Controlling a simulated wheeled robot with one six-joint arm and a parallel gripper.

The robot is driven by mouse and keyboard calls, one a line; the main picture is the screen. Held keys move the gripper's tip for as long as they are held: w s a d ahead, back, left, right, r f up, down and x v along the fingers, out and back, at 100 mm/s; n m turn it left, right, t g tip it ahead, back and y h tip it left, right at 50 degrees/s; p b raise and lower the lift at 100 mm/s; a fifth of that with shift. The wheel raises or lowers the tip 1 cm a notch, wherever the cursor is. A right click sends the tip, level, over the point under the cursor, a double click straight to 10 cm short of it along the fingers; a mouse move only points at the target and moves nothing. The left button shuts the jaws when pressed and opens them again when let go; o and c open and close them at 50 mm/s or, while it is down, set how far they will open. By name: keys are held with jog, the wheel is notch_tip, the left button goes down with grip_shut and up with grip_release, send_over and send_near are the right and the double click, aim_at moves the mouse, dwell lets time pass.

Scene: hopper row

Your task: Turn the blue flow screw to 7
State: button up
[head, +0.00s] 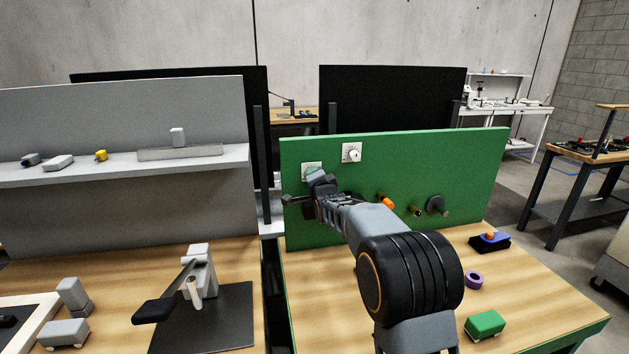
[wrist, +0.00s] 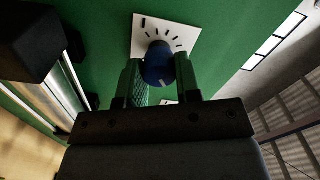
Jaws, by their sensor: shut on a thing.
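The blue flow screw (wrist: 157,58) is a round blue knob in front of a white square plate (wrist: 178,30) with dark tick marks. The plate is fixed to the green panel (wrist: 100,22). My gripper (wrist: 160,76) is shut on the screw, with one green finger on each side. A small pale mark shows on the screw's near side; any numbers are too small to read. In the head view, my gripper and arm hide the screw, and only part of its plate (head: 308,166) shows on the panel's left.
A second white dial (head: 352,153) sits just right on the panel. An orange knob (head: 387,203) and a dark round knob (head: 437,206) are farther right. A black post (head: 262,150) stands left of the panel. A green block (head: 485,324) and purple ring (head: 474,280) lie on the table.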

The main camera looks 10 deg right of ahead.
jog(key=o, duration=0.9)
jog(key=shift+o, duration=0.2)
jog(key=shift+s, duration=0.1)
jog(key=s+b, duration=0.3)
jog(key=s, duration=1)
jog(key=shift+s, duration=0.3)
